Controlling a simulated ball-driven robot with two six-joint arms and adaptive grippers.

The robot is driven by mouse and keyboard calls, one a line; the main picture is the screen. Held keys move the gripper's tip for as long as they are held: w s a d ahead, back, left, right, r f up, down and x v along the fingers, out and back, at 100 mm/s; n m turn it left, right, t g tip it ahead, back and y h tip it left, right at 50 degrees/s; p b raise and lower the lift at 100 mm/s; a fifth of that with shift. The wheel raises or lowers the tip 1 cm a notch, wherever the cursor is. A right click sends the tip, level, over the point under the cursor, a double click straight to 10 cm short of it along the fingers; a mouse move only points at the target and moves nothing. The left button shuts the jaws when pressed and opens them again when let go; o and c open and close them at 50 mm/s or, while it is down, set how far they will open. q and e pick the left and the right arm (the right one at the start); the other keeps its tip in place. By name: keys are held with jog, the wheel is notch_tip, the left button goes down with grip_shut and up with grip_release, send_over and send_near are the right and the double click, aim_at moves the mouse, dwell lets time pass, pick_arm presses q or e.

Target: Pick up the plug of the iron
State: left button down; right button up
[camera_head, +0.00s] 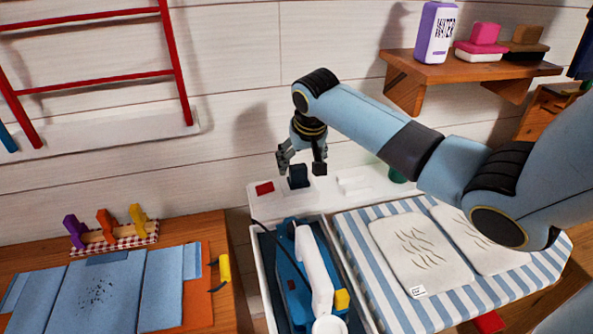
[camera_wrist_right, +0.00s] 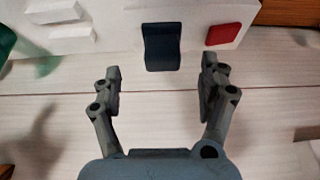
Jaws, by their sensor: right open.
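A dark navy block that looks like the plug (camera_head: 299,177) stands on the white ledge behind the iron. It also shows in the right wrist view (camera_wrist_right: 163,46). My right gripper (camera_head: 302,165) is open and empty, right at the block. In the wrist view its two fingertips (camera_wrist_right: 161,74) are spread to either side of the block's near end, with gaps on both sides. The blue and white iron (camera_head: 292,279) sits in a tray (camera_head: 262,285) in front of the ledge. A black cord (camera_head: 268,234) runs beside it; its link to the block cannot be made out. My left gripper is not in view.
A red square (camera_head: 264,188) lies beside the block on the white ledge (camera_head: 335,203). A striped ironing surface (camera_head: 372,270) with light cloths is at right. A wooden table (camera_head: 215,318) with folded blue cloth is at left. A shelf (camera_head: 430,68) hangs above my right arm.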

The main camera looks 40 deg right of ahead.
aim_at(299, 167)
jog(key=x, duration=0.5)
jog(key=shift+a+f, duration=0.1)
jog(key=shift+a, duration=0.1)
jog(key=shift+w+f, duration=0.15)
jog(key=shift+f, duration=0.1)
jog(key=shift+c, duration=1.3)
jog(key=shift+d, duration=0.1)
jog(key=c, duration=1)
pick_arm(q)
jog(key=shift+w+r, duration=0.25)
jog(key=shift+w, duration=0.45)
pick_arm(e)
jog(key=shift+r, duration=0.15)
